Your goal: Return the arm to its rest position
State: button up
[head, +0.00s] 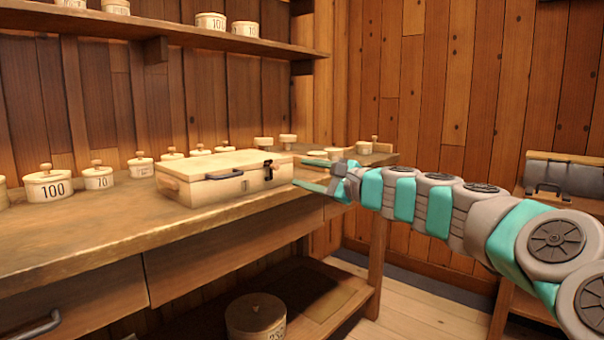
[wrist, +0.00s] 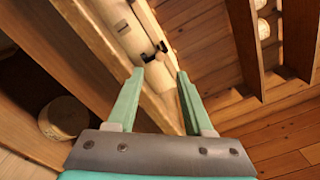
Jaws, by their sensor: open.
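My gripper (head: 312,176) is open and empty at the end of my teal and grey arm, which reaches in from the right in the head view. Its fingers point at the right end of a pale wooden case (head: 222,172) on the workbench. The case is shut, with a dark handle and a dark latch. In the wrist view my two teal fingers (wrist: 154,90) are spread apart. The case (wrist: 120,30) shows beyond them, with its latch just past the fingertips. I cannot tell whether a finger touches the case.
The workbench (head: 60,235) holds several round lidded boxes, including one marked 100 (head: 48,184), along the back. A shelf (head: 200,38) with more boxes hangs above. A round box (head: 256,318) sits on the lower shelf. A grey case (head: 564,175) stands at the right. Floor shows between.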

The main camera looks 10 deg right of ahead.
jog(key=s+a+f+n+g+y, duration=0.1)
jog(key=s+a+f+n+g, duration=0.15)
jog(key=s+a, duration=0.2)
jog(key=s+a+f+n+g, duration=0.2)
jog(key=s+a+n, duration=0.15)
jog(key=a, duration=0.25)
jog(key=s+a+f+n+g+h+p, duration=0.2)
jog(key=s+a+f+n+g, duration=0.4)
jog(key=s+f, duration=0.45)
jog(key=s+d+f+n+g+h, duration=0.2)
jog(key=s+d+f+h, duration=0.1)
jog(key=s, duration=0.6)
jog(key=s+d+f+n+g+h+p, duration=0.1)
jog(key=s+d+f+n+g+h, duration=0.1)
jog(key=s+d+f, duration=0.4)
jog(key=s+d+f+n+g+h, duration=0.2)
jog(key=s+d+f+h, duration=0.2)
jog(key=s+f, duration=0.4)
jog(key=s, duration=0.5)
jog(key=shift+d+f, duration=0.15)
jog(key=shift+d, duration=0.15)
